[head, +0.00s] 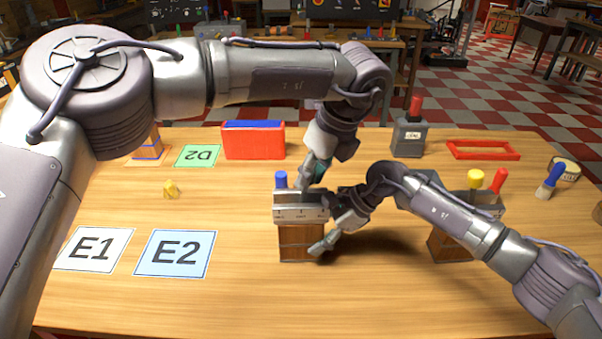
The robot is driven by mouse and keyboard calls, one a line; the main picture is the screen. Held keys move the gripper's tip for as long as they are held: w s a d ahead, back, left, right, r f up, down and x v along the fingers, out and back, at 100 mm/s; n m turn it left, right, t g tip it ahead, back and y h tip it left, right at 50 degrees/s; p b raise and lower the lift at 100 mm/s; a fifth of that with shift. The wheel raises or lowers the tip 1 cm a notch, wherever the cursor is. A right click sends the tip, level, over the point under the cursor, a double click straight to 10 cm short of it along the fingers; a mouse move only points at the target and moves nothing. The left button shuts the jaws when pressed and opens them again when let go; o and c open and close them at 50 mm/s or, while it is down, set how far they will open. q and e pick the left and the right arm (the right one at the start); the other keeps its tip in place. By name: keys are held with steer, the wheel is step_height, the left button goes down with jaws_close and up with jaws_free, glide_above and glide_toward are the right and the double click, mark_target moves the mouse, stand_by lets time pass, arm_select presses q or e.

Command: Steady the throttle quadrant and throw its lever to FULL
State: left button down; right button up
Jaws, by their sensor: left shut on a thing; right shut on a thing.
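The throttle quadrant (301,241) has a wooden base and a grey metal top with a marked scale on its front. A blue-knobbed lever (281,180) stands upright at its left end. My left gripper (311,181) reaches down from above, just right of the blue knob. It is shut on what looks like a second lever, with a bit of teal showing between its fingers; the lever itself is mostly hidden. My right gripper (322,219) is shut on the quadrant's right side, one finger in front of the wooden base. The scale's lettering is too small to read surely.
A similar unit (449,246) with yellow and red knobs stands at right, partly behind my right arm. A red box (253,141), a grey box with a red knob (409,138) and a red frame (484,150) lie farther back. Cards E1 (74,261) and E2 (151,264) lie left.

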arm_select(q)
steer(key=shift+d+f+y, duration=0.2)
steer(key=shift+d+y, duration=0.3)
steer(key=shift+y, duration=0.15)
steer(key=shift+d+f+y, duration=0.15)
steer(key=shift+d+y, duration=0.3)
steer(key=shift+y, duration=0.2)
steer(key=shift+w, duration=0.1)
steer(key=c, duration=0.9)
jaws_free()
steer(key=shift+o, duration=0.2)
step_height(320, 180, up, 10)
steer(key=shift+s+r, duration=0.2)
steer(key=shift+s, duration=0.1)
